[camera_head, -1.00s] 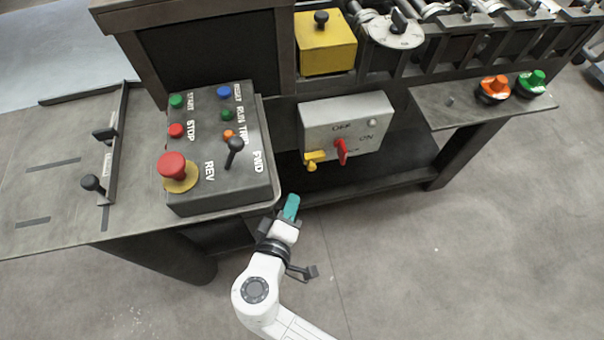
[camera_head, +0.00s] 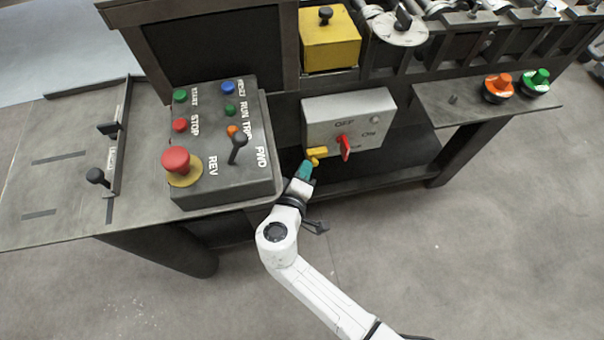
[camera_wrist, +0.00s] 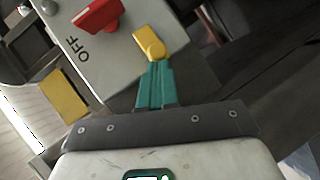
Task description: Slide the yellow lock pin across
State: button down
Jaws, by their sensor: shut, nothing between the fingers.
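The yellow lock pin (camera_head: 317,152) sits at the lower left of the grey switch box (camera_head: 348,104), left of the red rotary switch (camera_head: 344,147). In the wrist view the pin (camera_wrist: 149,42) has a rounded knob at its near end, just ahead of my fingertips. My gripper (camera_head: 305,167) has teal fingers, shut with nothing between them. In the wrist view the fingertips (camera_wrist: 154,66) are right at the knob; whether they touch it I cannot tell. The red switch (camera_wrist: 98,15) is up and left of the pin, by the OFF label.
A control panel (camera_head: 220,140) with buttons, a lever and a red mushroom button (camera_head: 176,160) stands left of my gripper. A yellow box (camera_head: 330,45) is above the switch box. A shelf with orange (camera_head: 498,88) and green (camera_head: 537,82) knobs is at the right. The floor in front is clear.

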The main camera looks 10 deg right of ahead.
aim_at(324, 155)
jog(key=d, duration=0.3)
jog(key=shift+d, duration=0.35)
jog(key=shift+s, duration=0.1)
